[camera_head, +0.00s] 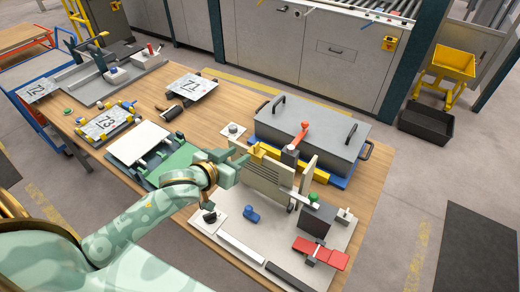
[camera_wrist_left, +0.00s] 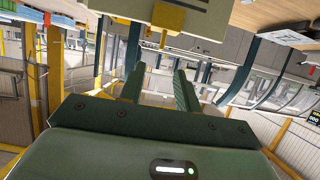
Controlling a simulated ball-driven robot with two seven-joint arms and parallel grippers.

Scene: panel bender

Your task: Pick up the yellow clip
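The yellow clip (camera_head: 257,150) sits on the upper left corner of an upright beige slatted panel (camera_head: 268,178) on the wooden table. In the left wrist view the yellow clip (camera_wrist_left: 168,18) is at the top, on the edge of a pale plate, beyond the fingertips. My left gripper (camera_head: 236,166) is just left of the clip and panel, apart from the clip. In the left wrist view its two green fingers (camera_wrist_left: 158,72) are spread with nothing between them. My right gripper is not in view.
A grey lidded box (camera_head: 310,133) with handles stands behind the panel. An orange-red lever (camera_head: 301,131) rises beside it. A blue part (camera_head: 251,214) and a red clamp (camera_head: 321,253) are on the pale base plate (camera_head: 220,222) in front. A green tray (camera_head: 160,166) lies to the left.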

